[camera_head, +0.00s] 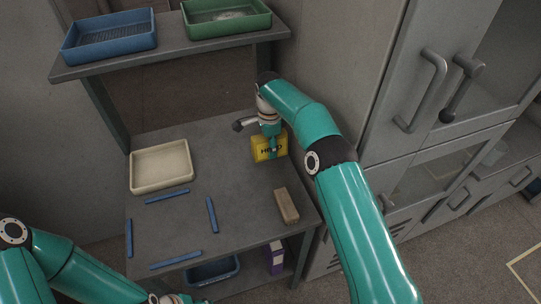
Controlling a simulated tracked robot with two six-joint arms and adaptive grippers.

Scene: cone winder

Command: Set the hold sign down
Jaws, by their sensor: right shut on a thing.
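The hold sign (262,154) is a small yellow block with dark lettering, at the back right of the grey table (232,173). My right gripper (270,143) reaches down from above and is shut on it. The gripper covers part of the sign's face and lettering. The sign looks upright; I cannot tell whether its base touches the table. My left arm comes in at the bottom left, and its gripper's fingers are not visible.
A cream tray (161,185) stands at the table's left. Several blue strips (212,215) lie at the front left, and a brown block (286,206) lies at the right. A shelf above holds a blue tray (108,47) and a green tray (226,28). Grey cabinets stand right.

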